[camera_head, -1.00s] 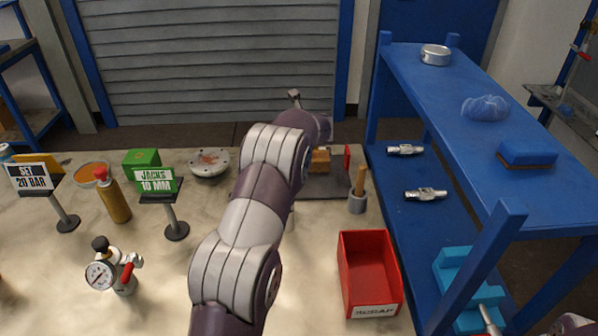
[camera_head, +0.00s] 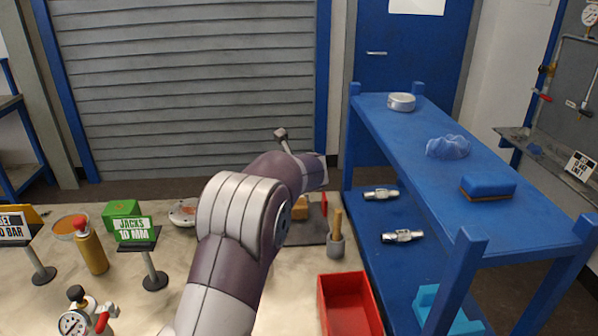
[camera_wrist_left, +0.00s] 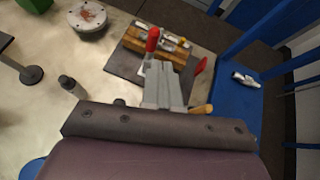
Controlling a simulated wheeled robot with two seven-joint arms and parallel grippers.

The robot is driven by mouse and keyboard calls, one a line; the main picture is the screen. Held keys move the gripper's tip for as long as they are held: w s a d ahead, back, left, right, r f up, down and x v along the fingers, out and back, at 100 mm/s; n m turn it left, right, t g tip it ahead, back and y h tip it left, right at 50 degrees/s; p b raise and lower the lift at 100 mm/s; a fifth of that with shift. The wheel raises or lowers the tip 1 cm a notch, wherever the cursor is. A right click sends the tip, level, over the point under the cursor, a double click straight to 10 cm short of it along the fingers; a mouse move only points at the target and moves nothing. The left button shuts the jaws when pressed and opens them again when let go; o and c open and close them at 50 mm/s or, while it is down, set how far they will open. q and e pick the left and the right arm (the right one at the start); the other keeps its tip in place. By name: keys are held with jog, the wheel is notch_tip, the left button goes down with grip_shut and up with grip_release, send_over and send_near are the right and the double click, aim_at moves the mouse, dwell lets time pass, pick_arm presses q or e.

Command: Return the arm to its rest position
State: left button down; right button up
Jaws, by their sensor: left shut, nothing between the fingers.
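My left arm (camera_head: 240,225) rises from the bottom of the head view and bends to the right over the bench. Its gripper is hidden there behind the arm. In the left wrist view my left gripper (camera_wrist_left: 160,68) is shut and empty. Its grey fingers overlap the view of a dark plate (camera_wrist_left: 122,62) bearing a wooden block (camera_wrist_left: 170,52) with metal parts and red-handled pieces on it. I cannot tell the height of the fingers above the plate. My right gripper is not in view.
A red bin (camera_head: 347,305) stands on the bench beside a cup (camera_head: 335,246) with a wooden handle. A blue shelf rack (camera_head: 410,140) stands at the right. Sign stands (camera_head: 150,262), a yellow bottle (camera_head: 92,250) and a gauge (camera_head: 75,322) occupy the left.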

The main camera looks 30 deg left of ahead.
pick_arm(q)
jog(key=s+d+f+m+h, duration=0.35)
jog(key=d+m, duration=0.25)
jog(key=m, duration=0.8)
jog(key=s+d+f+m+h, duration=0.2)
jog(key=d+f+m+h, duration=0.4)
jog(key=m, duration=0.7)
jog(key=s+d+f+m+g, duration=0.1)
jog(key=s+d+m+g, duration=0.1)
jog(key=s+m, duration=0.4)
jog(key=s+d+f+m+g+y, duration=0.1)
jog(key=s+m, duration=0.5)
jog(key=s, duration=0.6)
jog(key=s+d+f+m+g, duration=0.3)
jog(key=s+m+g, duration=0.1)
jog(key=s+m, duration=0.3)
jog(key=s, duration=0.2)
jog(key=shift+s+d+p, duration=0.3)
jog(key=shift+s, duration=0.05)
jog(key=shift+w+y, duration=0.1)
jog(key=shift+y, duration=0.15)
